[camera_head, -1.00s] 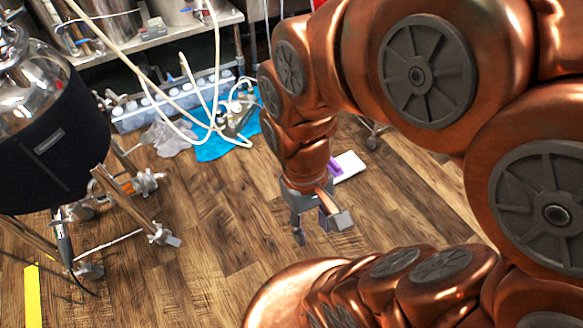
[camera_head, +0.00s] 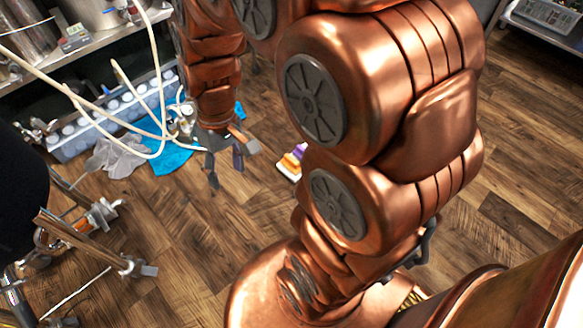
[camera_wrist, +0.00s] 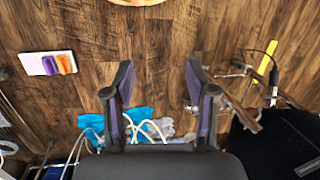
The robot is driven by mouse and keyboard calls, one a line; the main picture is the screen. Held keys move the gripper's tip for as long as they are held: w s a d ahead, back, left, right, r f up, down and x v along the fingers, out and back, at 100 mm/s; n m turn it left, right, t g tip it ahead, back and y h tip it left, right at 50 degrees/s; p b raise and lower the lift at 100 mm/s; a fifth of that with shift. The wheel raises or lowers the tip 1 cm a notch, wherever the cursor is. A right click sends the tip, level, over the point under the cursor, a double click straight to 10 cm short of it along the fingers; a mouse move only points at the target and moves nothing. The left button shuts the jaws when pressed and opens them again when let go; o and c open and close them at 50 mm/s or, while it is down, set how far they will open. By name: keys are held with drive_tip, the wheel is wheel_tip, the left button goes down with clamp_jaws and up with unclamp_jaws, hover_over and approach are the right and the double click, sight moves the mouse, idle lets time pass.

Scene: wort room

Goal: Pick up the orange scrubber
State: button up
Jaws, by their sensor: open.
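The orange scrubber (camera_wrist: 65,63) lies on a white board (camera_wrist: 35,64) on the wooden floor, at the left of the wrist view. A purple scrubber (camera_wrist: 49,65) lies right beside it. In the head view the orange scrubber (camera_head: 290,162) is small and partly hidden by my arm, with the purple one behind it. My gripper (camera_head: 225,172) is open and empty above the floor, to the left of the board in the head view.
A blue cloth (camera_head: 165,155) and a grey cloth (camera_head: 118,157) lie on the floor by a long crate of bottles (camera_head: 75,140), with pale hoses over them. A metal-legged stand (camera_head: 75,235) is at the left. Open floor (camera_head: 180,250) lies in front.

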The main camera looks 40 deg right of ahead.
drive_tip(key=w+d+f+t+y+b, duration=0.15)
drive_tip(key=w+d+f+b, duration=0.5)
drive_tip(key=w+f, duration=0.75)
drive_tip(key=m+t+h+b, duration=0.1)
drive_tip(key=t+h+b, duration=0.35)
drive_tip(key=b, duration=0.65)
hover_over(292, 159)
drive_tip(key=s, duration=0.3)
drive_tip(key=shift+y, duration=0.5)
wheel_tip(292, 159, down, 42)
drive_tip(key=shift+w+a+f, duration=0.1)
drive_tip(key=shift+w, duration=0.05)
drive_tip(key=shift+w+d+f, duration=0.15)
drive_tip(key=shift+d+f, duration=0.05)
drive_tip(key=shift+f, duration=0.35)
drive_tip(key=shift+b+x, duration=1.3)
drive_tip(key=shift+x, duration=2)
drive_tip(key=shift+a, duration=0.1)
drive_tip(key=shift+f, duration=0.25)
